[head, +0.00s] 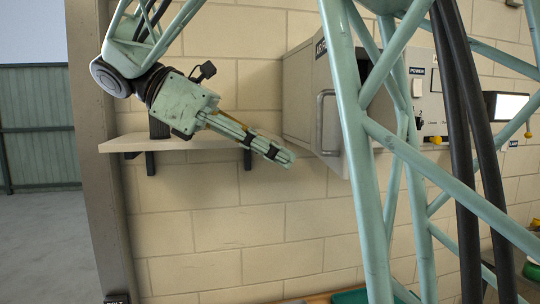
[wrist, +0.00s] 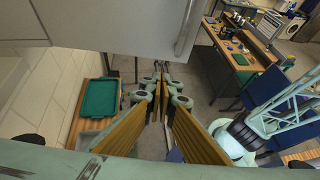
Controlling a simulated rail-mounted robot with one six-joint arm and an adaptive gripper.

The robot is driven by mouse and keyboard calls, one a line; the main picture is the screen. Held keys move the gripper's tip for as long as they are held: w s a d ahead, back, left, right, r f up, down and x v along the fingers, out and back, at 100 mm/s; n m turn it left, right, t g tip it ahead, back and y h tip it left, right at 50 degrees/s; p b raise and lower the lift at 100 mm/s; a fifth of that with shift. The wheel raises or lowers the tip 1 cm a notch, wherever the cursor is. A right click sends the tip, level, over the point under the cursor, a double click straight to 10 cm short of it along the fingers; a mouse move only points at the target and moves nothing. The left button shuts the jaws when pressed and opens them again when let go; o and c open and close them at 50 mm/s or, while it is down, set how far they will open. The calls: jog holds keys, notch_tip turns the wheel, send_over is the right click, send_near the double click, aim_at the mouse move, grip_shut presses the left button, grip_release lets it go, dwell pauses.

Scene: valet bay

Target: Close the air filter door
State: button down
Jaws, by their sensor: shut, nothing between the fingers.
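The air filter door (head: 335,75) is a pale grey panel on a wall box, with a label along its top and a vertical bar handle (head: 321,122) near its left edge. My arm's lattice hides its right part, and I cannot tell how far it stands open. In the wrist view a grey panel (wrist: 110,28) fills the upper left, with the handle (wrist: 187,28) at its right end. My gripper (head: 288,158) is shut and empty, just left of and below the handle, apart from it. Its closed fingertips also show in the wrist view (wrist: 160,68).
A shelf (head: 190,143) is on the brick wall behind my gripper. A control panel labelled POWER (head: 428,95) is right of the box. In the wrist view a green tray (wrist: 100,98) lies below left and a cluttered workbench (wrist: 235,50) stands at upper right. The wall below my gripper is clear.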

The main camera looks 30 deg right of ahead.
jog(key=s+d+f, duration=0.1)
jog(key=s+d, duration=0.2)
jog(key=d, duration=0.3)
jog(key=shift+d+f, duration=0.35)
jog(key=shift+s+d, duration=0.1)
jog(key=shift+s, duration=0.05)
dwell(0.3)
